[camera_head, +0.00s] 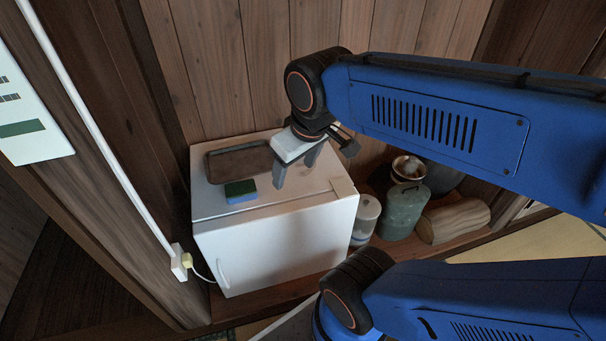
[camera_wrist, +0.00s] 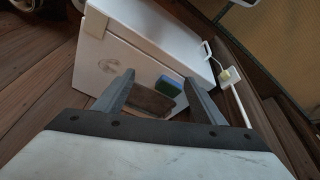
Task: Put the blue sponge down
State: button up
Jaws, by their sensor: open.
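The blue sponge (camera_head: 241,192), with a dark green top layer, lies on top of the white fridge (camera_head: 276,243), near its front left part. It also shows in the wrist view (camera_wrist: 168,86), between my finger tips and toward the right one. My gripper (camera_head: 297,171) is open and empty. It is above the fridge top, to the right of the sponge and apart from it. In the wrist view both fingers (camera_wrist: 157,88) stand wide apart with nothing held between them.
A dark tray (camera_head: 238,162) lies on the fridge top behind the sponge. Wooden walls close in behind and at left. A plug and socket (camera_head: 181,262) sit at the left.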

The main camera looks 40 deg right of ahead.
jog(key=shift+s+d+f+m+t, duration=0.1)
jog(key=shift+s+m+t, duration=0.1)
jog(key=shift+s+m, duration=0.35)
jog(key=shift+s+d+f+m+t, duration=0.1)
jog(key=shift+s+m+t, duration=0.15)
jog(key=shift+s, duration=0.45)
jog(key=shift+o, duration=0.6)
jog(key=shift+w, duration=0.1)
